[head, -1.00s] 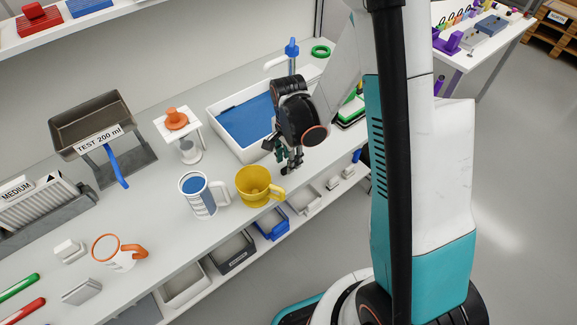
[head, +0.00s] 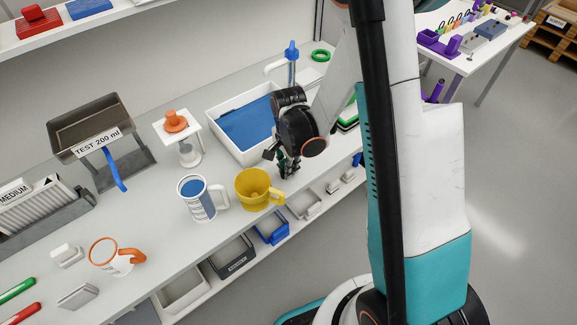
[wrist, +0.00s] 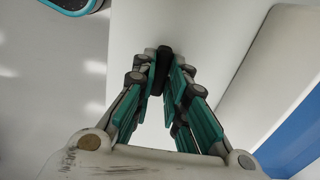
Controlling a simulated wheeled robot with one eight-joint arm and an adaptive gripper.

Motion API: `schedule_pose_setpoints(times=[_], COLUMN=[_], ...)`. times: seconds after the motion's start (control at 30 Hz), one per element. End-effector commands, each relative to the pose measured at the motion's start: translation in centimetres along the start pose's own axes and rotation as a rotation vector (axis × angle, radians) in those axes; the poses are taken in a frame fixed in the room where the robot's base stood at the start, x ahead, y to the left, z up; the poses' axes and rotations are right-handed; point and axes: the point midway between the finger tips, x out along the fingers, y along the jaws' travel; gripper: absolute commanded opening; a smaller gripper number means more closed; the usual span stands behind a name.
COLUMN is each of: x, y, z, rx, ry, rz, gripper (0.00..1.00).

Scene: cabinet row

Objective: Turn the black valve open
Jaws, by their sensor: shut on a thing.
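The black valve shows in the wrist view as a dark handle (wrist: 163,64) between the fingertips, at the edge of the pale counter. My gripper (wrist: 162,72) is shut on it, with teal finger pads on both sides. In the head view my gripper (head: 288,171) points down at the counter's front edge, just in front of the white sink tray and right of the yellow jug. There the fingers and wrist hide most of the valve, so its angle cannot be told.
The yellow jug (head: 256,190) stands close left of my gripper, beside a white measuring mug (head: 199,200). The sink tray (head: 240,150) with blue content and a blue-topped tap (head: 292,62) lie behind. Bins (head: 232,256) sit on the shelf below. Open floor lies right.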

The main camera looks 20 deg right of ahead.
Motion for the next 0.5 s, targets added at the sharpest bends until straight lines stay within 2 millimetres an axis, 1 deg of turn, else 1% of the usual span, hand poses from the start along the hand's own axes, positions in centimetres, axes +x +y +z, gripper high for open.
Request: schedule_pose_setpoints(times=[0.27, 0.5], x=[0.08, 0.15], y=[0.01, -0.02], z=[0.01, 0.01], rx=[-0.084, -0.266], ry=[-0.001, -0.002], rz=[0.000, 0.000], gripper=[0.00, 0.00])
